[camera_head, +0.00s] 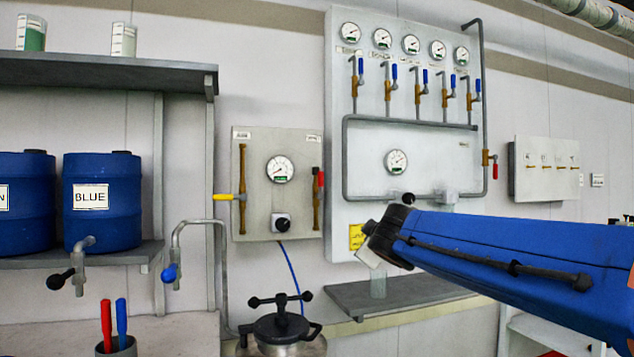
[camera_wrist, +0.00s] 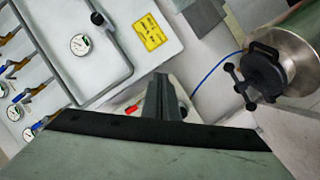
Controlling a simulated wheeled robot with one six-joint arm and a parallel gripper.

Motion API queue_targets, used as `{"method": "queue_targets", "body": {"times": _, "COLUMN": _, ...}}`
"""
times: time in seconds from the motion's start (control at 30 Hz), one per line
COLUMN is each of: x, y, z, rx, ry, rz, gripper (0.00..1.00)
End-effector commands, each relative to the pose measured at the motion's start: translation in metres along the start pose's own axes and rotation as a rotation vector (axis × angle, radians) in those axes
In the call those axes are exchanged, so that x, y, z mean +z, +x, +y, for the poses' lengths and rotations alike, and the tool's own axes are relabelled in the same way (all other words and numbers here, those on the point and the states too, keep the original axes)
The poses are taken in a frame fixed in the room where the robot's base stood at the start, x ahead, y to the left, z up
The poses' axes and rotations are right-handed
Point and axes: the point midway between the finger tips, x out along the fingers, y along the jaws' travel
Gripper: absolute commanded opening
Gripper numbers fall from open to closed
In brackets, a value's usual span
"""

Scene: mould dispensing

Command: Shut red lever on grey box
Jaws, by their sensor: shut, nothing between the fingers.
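The grey box (camera_head: 252,205) hangs on the wall, with a round gauge, a black knob, a yellow lever (camera_head: 229,197) on its left pipe and the red lever (camera_head: 320,179) on its right pipe. The yellow lever sticks out sideways; the red lever looks about upright, along its pipe. My gripper (camera_head: 368,254) is right of and below the box in the head view, apart from it. In the wrist view, its shut, empty fingers (camera_wrist: 162,97) hide part of the box, and the red lever (camera_wrist: 132,109) shows just left of them. I cannot tell the depth gap.
A large gauge panel (camera_head: 420,148) with several blue levers stands right of the box. A grey shelf (camera_head: 395,293) lies below my gripper. A lidded pot (camera_head: 281,326) stands below the box, joined by a blue hose (camera_head: 290,262). Blue barrels (camera_head: 103,220) stand at left.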

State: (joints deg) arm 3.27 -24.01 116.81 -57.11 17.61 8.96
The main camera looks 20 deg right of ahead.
Motion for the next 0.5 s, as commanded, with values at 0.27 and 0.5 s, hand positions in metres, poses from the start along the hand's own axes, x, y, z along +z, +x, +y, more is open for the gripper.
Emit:
{"method": "queue_targets", "body": {"times": 0.27, "x": -0.108, "y": 0.051, "z": 0.048, "rx": 0.076, "ry": -0.28, "rz": 0.246, "gripper": 0.0}}
{"method": "queue_targets", "body": {"times": 0.5, "x": -0.177, "y": 0.086, "z": 0.057, "rx": 0.077, "ry": -0.531, "rz": 0.415, "gripper": 0.0}}
